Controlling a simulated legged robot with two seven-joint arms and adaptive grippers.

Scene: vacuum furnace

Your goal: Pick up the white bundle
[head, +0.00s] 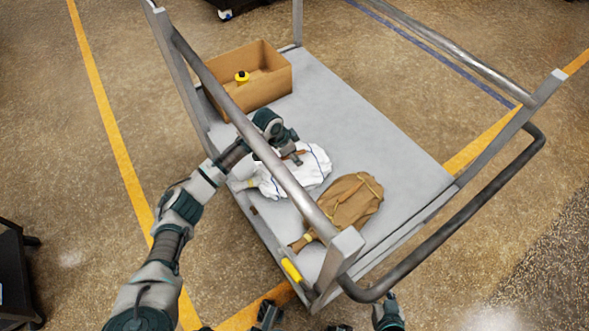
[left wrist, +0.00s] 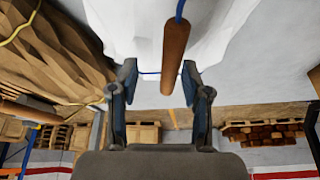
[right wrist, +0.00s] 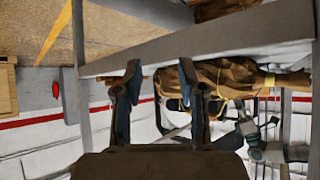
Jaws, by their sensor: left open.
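The white bundle (head: 310,170) lies on the grey cart deck in the head view, with a brown handle on a blue cord; the bundle fills the top of the left wrist view (left wrist: 230,30). My left gripper (head: 290,153) is over it and open. In the left wrist view the brown handle (left wrist: 175,50) shows between the open fingers; I cannot tell whether they touch it. The gripper hides part of the bundle in the head view. My right gripper (right wrist: 160,75) is open and empty in the right wrist view, with a cart bar close by.
A brown bundle (head: 352,203) lies beside the white one. An open cardboard box (head: 265,90) with a yellow item (head: 242,77) stands at the deck's far left. Metal cart rails (head: 250,130) run above the deck edges. The deck's right part (head: 385,140) is clear.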

